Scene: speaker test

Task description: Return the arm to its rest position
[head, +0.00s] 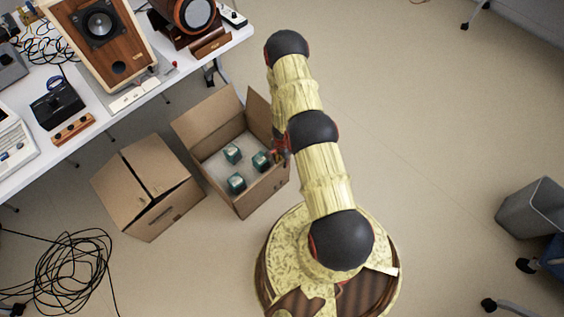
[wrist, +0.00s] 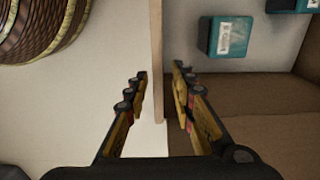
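My gripper (head: 281,150) is at the right side of the open cardboard box (head: 216,192), partly hidden by my arm in the head view. In the wrist view its two fingers (wrist: 159,74) are apart with nothing held. The box's wall edge (wrist: 156,40) runs between them in the picture; I cannot tell whether the fingers reach down past it. My arm stretches upward in the head view from my base. Three teal blocks (head: 236,183) lie in the box. One teal block (wrist: 228,37) also shows at upper right in the wrist view.
A closed cardboard box (head: 148,190) stands left of the open one. A white table (head: 200,62) with a wooden speaker (head: 103,35) and other devices is at upper left. Black cables (head: 75,270) lie at lower left. A grey bin (head: 530,212) stands far right. The floor between is clear.

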